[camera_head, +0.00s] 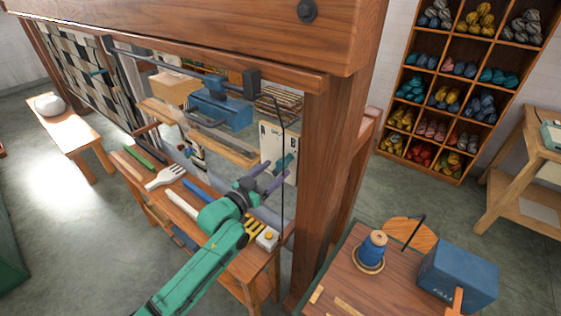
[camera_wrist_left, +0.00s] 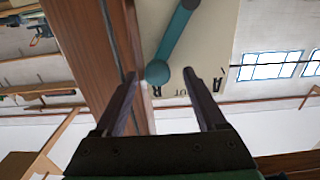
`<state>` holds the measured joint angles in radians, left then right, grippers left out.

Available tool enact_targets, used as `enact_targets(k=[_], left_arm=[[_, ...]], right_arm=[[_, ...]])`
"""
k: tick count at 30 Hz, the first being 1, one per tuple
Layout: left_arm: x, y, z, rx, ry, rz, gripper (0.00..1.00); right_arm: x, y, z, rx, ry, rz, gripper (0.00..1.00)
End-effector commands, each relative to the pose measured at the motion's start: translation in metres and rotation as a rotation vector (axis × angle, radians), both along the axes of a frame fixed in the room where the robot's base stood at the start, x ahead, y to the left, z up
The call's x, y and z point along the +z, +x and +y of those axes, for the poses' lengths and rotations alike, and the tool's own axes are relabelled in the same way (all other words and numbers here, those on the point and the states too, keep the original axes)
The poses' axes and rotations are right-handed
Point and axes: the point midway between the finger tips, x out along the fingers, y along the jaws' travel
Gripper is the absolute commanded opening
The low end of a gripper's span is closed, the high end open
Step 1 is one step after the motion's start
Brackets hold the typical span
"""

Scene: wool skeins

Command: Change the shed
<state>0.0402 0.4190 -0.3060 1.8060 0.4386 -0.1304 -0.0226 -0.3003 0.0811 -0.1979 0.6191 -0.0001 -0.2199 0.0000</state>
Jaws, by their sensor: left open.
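A cream plate (camera_head: 268,141) with dark letters stands upright beside the loom's thick post. A teal lever (camera_head: 285,162) is mounted on it. In the left wrist view the teal lever (camera_wrist_left: 176,40) slants across the plate (camera_wrist_left: 216,45) and ends in a round knob (camera_wrist_left: 157,72). My left gripper (camera_head: 274,170) is open, with its purple fingers pointing at the plate. In the wrist view its fingertips (camera_wrist_left: 160,76) lie on either side of the knob, apart from it as seen; I cannot tell the depth gap. My right gripper is not in view.
The loom's wooden post (camera_head: 328,170) rises just right of my left gripper. A bench (camera_head: 185,205) below my arm holds a white comb (camera_head: 166,177) and several sticks. A table (camera_head: 385,280) with a blue spool (camera_head: 371,250) and a blue box (camera_head: 459,274) stands front right.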

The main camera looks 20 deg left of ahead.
Motion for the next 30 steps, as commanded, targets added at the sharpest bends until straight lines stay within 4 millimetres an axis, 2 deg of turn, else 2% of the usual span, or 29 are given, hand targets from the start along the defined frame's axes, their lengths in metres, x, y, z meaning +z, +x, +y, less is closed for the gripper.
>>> enact_targets(k=[3, 6, 14, 20, 30], left_arm=[[0.002, 0.022, -0.009, 0.0, -0.001, -0.001, 0.73], [0.001, 0.032, -0.013, -0.001, 0.001, -0.001, 0.73], [0.0, 0.034, -0.014, -0.001, 0.001, 0.001, 0.73], [-0.001, 0.034, -0.014, 0.0, 0.001, 0.001, 0.0], [-0.001, 0.034, -0.014, -0.001, 0.001, 0.002, 0.0]], right_arm=[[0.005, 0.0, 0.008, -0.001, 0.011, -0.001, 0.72], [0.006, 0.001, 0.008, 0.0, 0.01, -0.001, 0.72], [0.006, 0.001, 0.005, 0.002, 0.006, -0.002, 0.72], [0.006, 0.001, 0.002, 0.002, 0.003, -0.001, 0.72], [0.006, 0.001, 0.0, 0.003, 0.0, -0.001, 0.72]])
